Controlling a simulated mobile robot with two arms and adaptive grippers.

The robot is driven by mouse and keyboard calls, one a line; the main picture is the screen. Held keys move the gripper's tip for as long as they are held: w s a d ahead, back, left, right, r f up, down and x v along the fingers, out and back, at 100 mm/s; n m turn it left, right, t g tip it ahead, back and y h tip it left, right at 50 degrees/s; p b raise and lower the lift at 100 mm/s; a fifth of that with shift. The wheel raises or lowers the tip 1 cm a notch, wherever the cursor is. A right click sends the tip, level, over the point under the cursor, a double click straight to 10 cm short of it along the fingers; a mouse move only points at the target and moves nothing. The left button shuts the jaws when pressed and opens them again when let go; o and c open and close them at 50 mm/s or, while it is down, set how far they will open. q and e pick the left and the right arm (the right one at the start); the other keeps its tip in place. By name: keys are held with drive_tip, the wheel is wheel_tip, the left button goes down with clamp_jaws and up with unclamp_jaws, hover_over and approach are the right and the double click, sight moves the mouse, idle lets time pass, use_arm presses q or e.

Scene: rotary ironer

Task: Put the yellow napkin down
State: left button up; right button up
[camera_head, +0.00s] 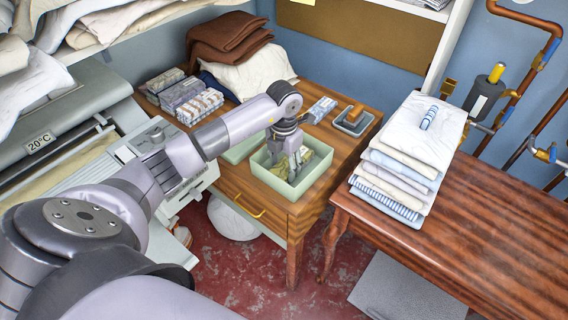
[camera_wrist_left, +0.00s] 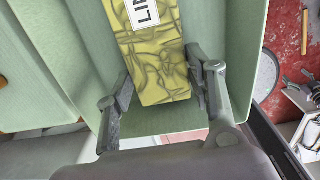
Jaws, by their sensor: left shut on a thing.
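The yellow napkin (camera_wrist_left: 155,62), a folded patterned piece with a white label, shows in the left wrist view between the two fingers of my left gripper (camera_wrist_left: 160,88). In the head view the gripper (camera_head: 288,158) reaches down into a pale green box (camera_head: 283,187) on the wooden table, and a bit of the yellow napkin (camera_head: 308,157) shows there inside the walls. The green box walls (camera_wrist_left: 62,55) also surround it in the wrist view. My left gripper is shut on the napkin. Whether the napkin touches the box floor I cannot tell. My right gripper is not in view.
Patterned cloth bundles (camera_head: 182,96) and brown folded cloths (camera_head: 228,38) lie at the back of the table. A small grey tray (camera_head: 353,122) stands right of the box. A stack of folded linen (camera_head: 405,155) sits on the right table (camera_head: 480,230). The ironer (camera_head: 75,110) is at left.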

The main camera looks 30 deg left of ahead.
sight(284, 168)
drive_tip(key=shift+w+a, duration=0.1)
use_arm(q)
drive_tip(key=shift+f, duration=0.15)
drive_tip(key=o, duration=1)
drive_tip(key=shift+o, duration=0.2)
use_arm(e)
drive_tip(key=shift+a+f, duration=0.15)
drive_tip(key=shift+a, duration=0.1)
use_arm(q)
drive_tip(key=shift+r, duration=0.35)
wheel_tip(284, 168, up, 12)
drive_tip(key=b, duration=0.2)
drive_tip(key=shift+f, duration=0.15)
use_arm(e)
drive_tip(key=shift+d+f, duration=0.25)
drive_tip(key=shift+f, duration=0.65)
